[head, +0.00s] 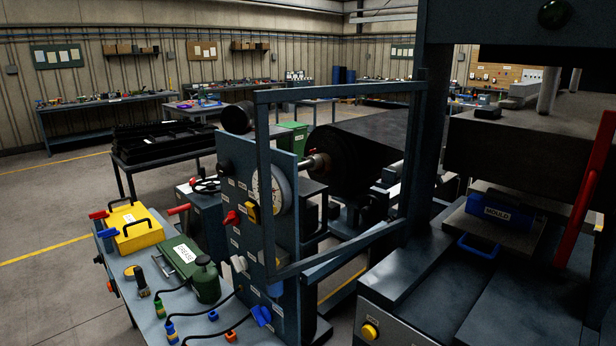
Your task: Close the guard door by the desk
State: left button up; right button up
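The guard door (262,190) is a dark blue-grey open rectangular frame. It stands swung out from the press column (432,130) at its right end. Its free upright is at the left, in front of the gauge panel (235,180) in the picture. The desk (185,318) is a blue-grey bench at the lower left, below and left of the frame. I cannot tell whether the frame touches the panel. Neither of my grippers shows in the head view.
On the desk are a yellow box (137,227), a green can (205,282), plugs and cables. At the right, a blue mould (495,210) sits in the press near a red bar (588,190). A black roll (350,155) lies behind the frame. Floor is clear at the left.

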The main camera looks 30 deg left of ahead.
aim_at(261, 98)
jog(key=k+j+z, duration=0.15)
jog(key=j, duration=0.3)
jog(key=j+z, duration=0.15)
jog(key=j, duration=0.3)
jog(key=k+j+z, duration=0.2)
jog(key=j, duration=0.25)
jog(key=k+j+z, duration=0.15)
jog(key=j, duration=0.3)
jog(key=k+j+z, duration=0.15)
jog(key=j, duration=0.25)
jog(key=k+j+z, duration=0.15)
jog(key=j, duration=0.2)
jog(key=j+z, duration=0.3)
jog(key=j, duration=0.75)
jog(key=j+z, duration=0.3)
jog(key=j, duration=0.75)
jog(key=k+l, duration=0.1)
jog(key=l, duration=0.2)
jog(key=k+l+z, duration=0.15)
jog(key=l, duration=0.15)
